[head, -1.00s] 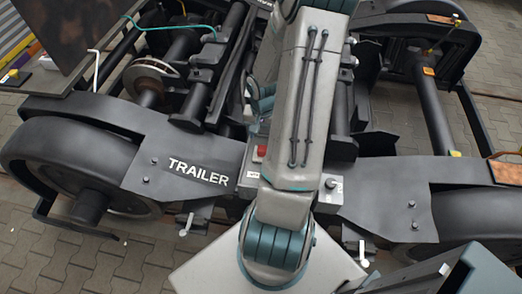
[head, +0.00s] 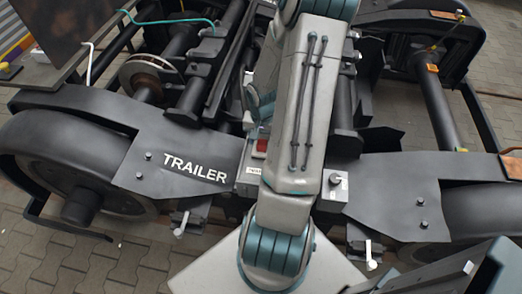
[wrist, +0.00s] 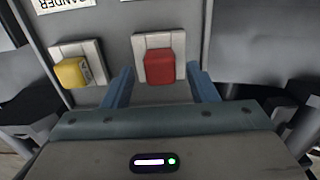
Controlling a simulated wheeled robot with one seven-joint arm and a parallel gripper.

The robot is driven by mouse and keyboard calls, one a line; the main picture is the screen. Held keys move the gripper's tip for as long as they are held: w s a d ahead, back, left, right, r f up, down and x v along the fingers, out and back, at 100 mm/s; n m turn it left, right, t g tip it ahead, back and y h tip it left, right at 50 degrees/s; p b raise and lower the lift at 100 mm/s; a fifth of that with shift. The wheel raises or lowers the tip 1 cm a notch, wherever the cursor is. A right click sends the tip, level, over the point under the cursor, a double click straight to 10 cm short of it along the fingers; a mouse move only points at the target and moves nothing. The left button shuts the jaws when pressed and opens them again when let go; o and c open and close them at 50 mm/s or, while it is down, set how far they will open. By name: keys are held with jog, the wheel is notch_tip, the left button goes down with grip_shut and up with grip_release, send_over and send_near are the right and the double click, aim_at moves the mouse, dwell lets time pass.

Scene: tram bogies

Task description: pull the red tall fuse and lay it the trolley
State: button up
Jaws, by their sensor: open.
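The red fuse (wrist: 158,67) sits in a pale holder on a grey panel (wrist: 115,50) in the wrist view. My gripper (wrist: 163,75) is open, with its two blue fingers pointing at the panel, one on each side of the red fuse in the picture. I cannot tell whether the fingertips reach past its front. In the head view the red fuse (head: 260,147) shows as a small red patch beside my arm, which hides much of the panel. The trolley cannot be made out for certain.
A yellow fuse (wrist: 72,72) sits in its own holder left of the red one. Dark bogie frame parts with wheels (head: 80,170) and a "TRAILER" label (head: 195,168) surround the panel. A tabletop (head: 45,75) stands at the upper left.

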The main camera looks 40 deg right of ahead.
aim_at(262, 142)
notch_tip(262, 142, down, 2)
jog(key=shift+f+b, duration=0.1)
jog(key=shift+b, duration=0.45)
dwell(0.8)
grip_shut()
jog(key=shift+r+p, duration=2.65)
jog(key=shift+r, duration=0.5)
